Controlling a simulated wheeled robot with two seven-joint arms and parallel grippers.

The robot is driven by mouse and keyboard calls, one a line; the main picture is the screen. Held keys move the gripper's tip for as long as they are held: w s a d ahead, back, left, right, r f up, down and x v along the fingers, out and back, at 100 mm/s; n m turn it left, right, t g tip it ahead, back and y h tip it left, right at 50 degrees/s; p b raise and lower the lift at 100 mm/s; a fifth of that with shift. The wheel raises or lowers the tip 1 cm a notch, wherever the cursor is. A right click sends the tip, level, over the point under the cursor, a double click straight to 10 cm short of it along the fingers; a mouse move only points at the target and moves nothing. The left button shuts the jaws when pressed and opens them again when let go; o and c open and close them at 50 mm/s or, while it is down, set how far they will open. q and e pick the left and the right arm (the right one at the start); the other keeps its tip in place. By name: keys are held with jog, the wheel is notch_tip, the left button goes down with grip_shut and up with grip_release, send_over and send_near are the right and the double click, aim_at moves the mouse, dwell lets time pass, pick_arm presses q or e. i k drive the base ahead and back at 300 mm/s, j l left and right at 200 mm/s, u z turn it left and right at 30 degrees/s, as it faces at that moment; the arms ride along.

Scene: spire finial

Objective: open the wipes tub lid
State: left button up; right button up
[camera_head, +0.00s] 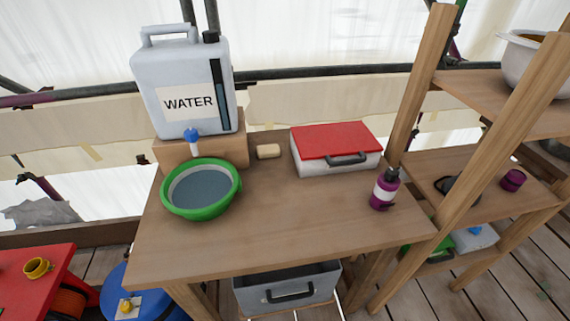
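A white box-shaped tub (312,168) with a flat red lid (335,140) stands at the back right of the wooden table. The lid lies flat and looks shut. A dark handle (346,160) is on the tub's front side. No label shows that marks it as the wipes tub. Neither of my grippers is in view.
A purple bottle (385,188) stands right of the tub. A green basin of water (200,188), a water canister (185,85) and a soap-like block (268,151) are left. Shelf posts (422,80) rise at right. The table's front middle (290,230) is clear.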

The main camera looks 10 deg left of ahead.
aim_at(312, 141)
jog(key=k+j+z, duration=0.1)
jog(key=z, duration=0.25)
jog(key=k+j+z, duration=0.15)
jog(key=z, duration=0.2)
jog(key=k+j+z, duration=0.15)
jog(key=z, duration=0.2)
